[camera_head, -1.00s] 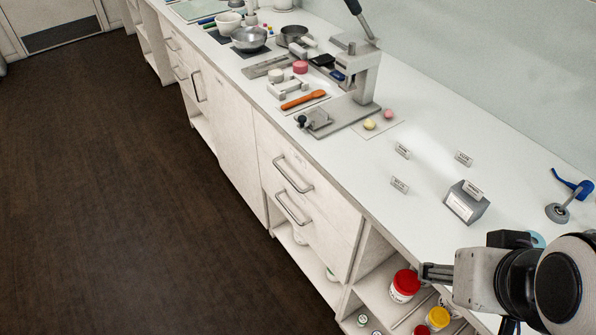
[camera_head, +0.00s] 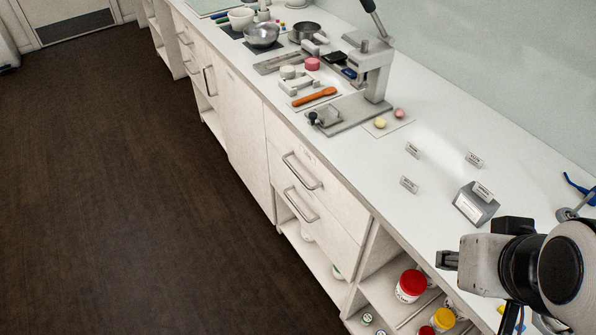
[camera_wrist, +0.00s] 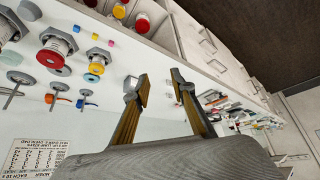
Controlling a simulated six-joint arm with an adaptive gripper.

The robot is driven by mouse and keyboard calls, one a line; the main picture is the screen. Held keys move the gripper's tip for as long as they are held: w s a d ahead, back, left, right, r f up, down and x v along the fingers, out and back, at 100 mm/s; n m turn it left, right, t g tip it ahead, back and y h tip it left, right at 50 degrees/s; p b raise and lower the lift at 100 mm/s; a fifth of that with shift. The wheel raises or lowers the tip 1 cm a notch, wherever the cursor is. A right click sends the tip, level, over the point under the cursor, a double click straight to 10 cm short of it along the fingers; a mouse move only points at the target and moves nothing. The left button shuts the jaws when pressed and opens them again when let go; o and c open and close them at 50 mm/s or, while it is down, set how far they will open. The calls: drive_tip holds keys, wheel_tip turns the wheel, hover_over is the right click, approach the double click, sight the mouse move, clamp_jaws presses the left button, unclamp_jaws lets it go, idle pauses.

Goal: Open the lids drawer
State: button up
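Two stacked white drawers sit under the counter in the head view, an upper drawer (camera_head: 330,194) and a lower drawer (camera_head: 320,225). Each has a grey bar handle, the upper handle (camera_head: 303,171) and the lower handle (camera_head: 301,205). Both drawers look closed. A small label sits on the upper front, but I cannot read it, so I cannot tell which is the lids drawer. My gripper (camera_head: 447,260) is to the right of the drawers, near the counter's front edge, apart from both handles. In the wrist view my gripper (camera_wrist: 161,84) has its fingers spread with nothing between them.
Open shelves below the counter, right of the drawers, hold a red-lidded jar (camera_head: 411,285) and a yellow-lidded jar (camera_head: 443,319). A press (camera_head: 374,75), small signs and a grey label block (camera_head: 475,204) stand on the counter (camera_head: 440,140). The dark floor (camera_head: 130,200) before the drawers is clear.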

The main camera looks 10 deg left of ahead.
drive_tip(key=w+a+n+t+y, duration=0.1)
drive_tip(key=w+a+n, duration=0.15)
drive_tip(key=w, duration=0.65)
drive_tip(key=w+a+n+t, duration=0.2)
drive_tip(key=w+a, duration=0.2)
drive_tip(key=w, duration=0.6)
drive_tip(key=n+t+y, duration=0.4)
drive_tip(key=n+y, duration=0.1)
drive_tip(key=n, duration=0.5)
hover_over(297, 175)
drive_tip(key=s+d, duration=0.3)
wheel_tip(297, 175, down, 18)
wheel_tip(297, 175, down, 14)
drive_tip(key=s+n, duration=0.1)
drive_tip(key=s, duration=0.1)
drive_tip(key=shift+s+a+f+n+t+y, duration=0.15)
drive_tip(key=shift+s+a+n+t+y, duration=0.1)
drive_tip(key=shift+n+t+y, duration=0.15)
drive_tip(key=shift+w, duration=0.2)
drive_tip(key=shift+x, duration=3.65)
